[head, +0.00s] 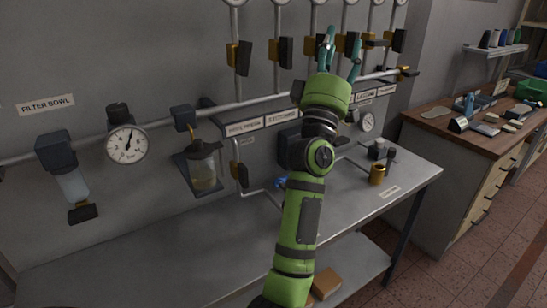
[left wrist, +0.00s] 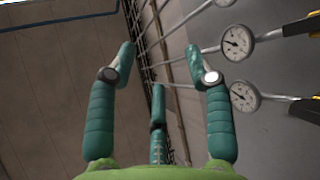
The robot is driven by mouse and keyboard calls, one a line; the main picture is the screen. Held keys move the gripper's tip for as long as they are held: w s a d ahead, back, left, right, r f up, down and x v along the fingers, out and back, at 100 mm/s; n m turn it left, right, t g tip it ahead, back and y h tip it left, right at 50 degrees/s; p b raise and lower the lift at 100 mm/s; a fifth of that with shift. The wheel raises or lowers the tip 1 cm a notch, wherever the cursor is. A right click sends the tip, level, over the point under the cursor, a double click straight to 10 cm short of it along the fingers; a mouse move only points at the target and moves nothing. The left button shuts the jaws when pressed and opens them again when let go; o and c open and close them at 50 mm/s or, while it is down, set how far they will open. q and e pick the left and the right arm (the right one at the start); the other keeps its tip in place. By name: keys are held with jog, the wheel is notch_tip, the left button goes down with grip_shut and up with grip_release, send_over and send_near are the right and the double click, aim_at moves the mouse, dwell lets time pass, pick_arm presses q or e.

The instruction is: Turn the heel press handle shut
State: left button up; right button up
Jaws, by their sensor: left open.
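A row of valve handles with dark grips and yellow bodies sits on vertical pipes along the wall, including one at left (head: 240,55), one beside it (head: 283,52) and one at right (head: 398,40). Label plates (head: 243,127) run below them, too small to read, so I cannot tell which handle is the heel press one. My left gripper (head: 342,45) is raised in front of the pipes at the right part of the row, hiding some of it. Its teal fingers are spread and empty, also in the left wrist view (left wrist: 161,65), apart from the pipes and gauges.
A horizontal pipe carries a gauge (head: 127,145), a filter bowl (head: 72,180) and a glass jar unit (head: 203,172). Below is a grey bench (head: 130,262) with a brass cup (head: 377,174). A wooden-topped cabinet (head: 490,137) stands at right. Gauges (left wrist: 238,41) show near the left fingers.

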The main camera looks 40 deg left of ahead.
pick_arm(q)
notch_tip(320, 180, down, 18)
jog(key=w+r+m+g+h+p, duration=0.1)
jog(key=w+m+g+h+p, duration=0.15)
jog(key=m+g, duration=0.55)
jog(key=s+a+f+g+y+p, duration=0.1)
jog(key=s+a+f+g+y, duration=0.1)
jog(key=s+a+f+g, duration=0.2)
jog(key=s+a+f+g+y+p, duration=0.1)
jog(key=s+a+f+g+y, duration=0.2)
jog(key=f, duration=0.7)
jog(key=shift+s+a+g, duration=0.9)
jog(key=shift+s+a, duration=0.25)
jog(key=shift+s, duration=0.55)
jog(key=shift+y, duration=0.25)
